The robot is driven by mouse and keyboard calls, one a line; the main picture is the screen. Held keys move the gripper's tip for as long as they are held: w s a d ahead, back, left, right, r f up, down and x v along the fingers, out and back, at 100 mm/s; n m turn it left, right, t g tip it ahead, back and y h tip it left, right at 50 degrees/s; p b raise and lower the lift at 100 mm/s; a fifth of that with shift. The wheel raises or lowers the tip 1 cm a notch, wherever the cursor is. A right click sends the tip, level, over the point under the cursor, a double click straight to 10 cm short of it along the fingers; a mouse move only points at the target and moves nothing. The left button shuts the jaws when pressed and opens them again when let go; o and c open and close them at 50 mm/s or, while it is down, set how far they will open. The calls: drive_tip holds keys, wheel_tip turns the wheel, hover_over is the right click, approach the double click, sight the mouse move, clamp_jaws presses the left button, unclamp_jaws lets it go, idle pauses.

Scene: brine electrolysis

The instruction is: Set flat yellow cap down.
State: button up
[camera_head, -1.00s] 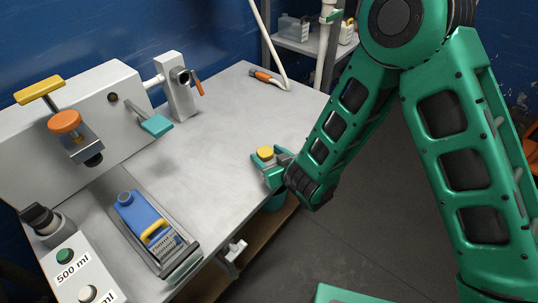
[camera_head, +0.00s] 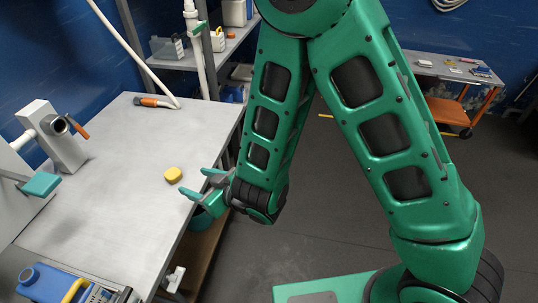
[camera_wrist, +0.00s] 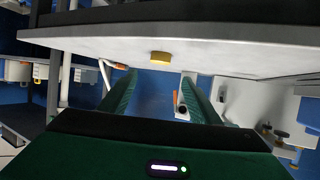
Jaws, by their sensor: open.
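The flat yellow cap (camera_head: 173,175) lies on the grey tabletop (camera_head: 120,210), near its right edge. It also shows in the wrist view (camera_wrist: 161,57), resting on the table surface ahead of my fingers. My gripper (camera_head: 197,184) is open and empty, at the table's right edge. Its teal fingers point toward the cap, with a visible gap between them and it. In the wrist view the two fingers (camera_wrist: 160,100) are spread apart with nothing between them.
An orange-tipped hose (camera_head: 155,101) lies at the table's far end. A white stand with a valve (camera_head: 52,135) and a teal lever (camera_head: 41,184) stand at left. A blue container (camera_head: 50,283) is at lower left. Shelves (camera_head: 205,50) stand behind. The tabletop around the cap is clear.

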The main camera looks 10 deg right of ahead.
drive_tip(key=w+d+r+m+h, duration=0.1)
drive_tip(key=w+d+m+h, duration=0.15)
drive_tip(key=w+d, duration=0.4)
drive_tip(key=w+d+r+m+h, duration=0.1)
drive_tip(key=w+d+r+h, duration=0.15)
drive_tip(key=d, duration=0.75)
drive_tip(key=s+d+r+m+g+h, duration=0.1)
drive_tip(key=d+r+m+h, duration=0.15)
drive_tip(key=d, duration=0.85)
drive_tip(key=d+r+m+g+h, duration=0.15)
drive_tip(key=d+h, duration=0.25)
drive_tip(key=d, duration=0.8)
drive_tip(key=s+d+r+m+g, duration=0.2)
drive_tip(key=s+d+m, duration=0.1)
drive_tip(key=s+d, duration=0.4)
drive_tip(key=s+d+r+m+g, duration=0.2)
drive_tip(key=s+d+r+m, duration=0.1)
drive_tip(key=s+d, duration=0.45)
drive_tip(key=s+r+m+g+y, duration=0.1)
drive_tip(key=s+r+m+g, duration=0.1)
drive_tip(key=s, duration=1.3)
drive_tip(key=shift+d+r+m+g, duration=0.3)
drive_tip(key=shift+r+m+g, duration=0.05)
drive_tip(key=shift+r, duration=0.4)
drive_tip(key=shift+y, duration=0.25)
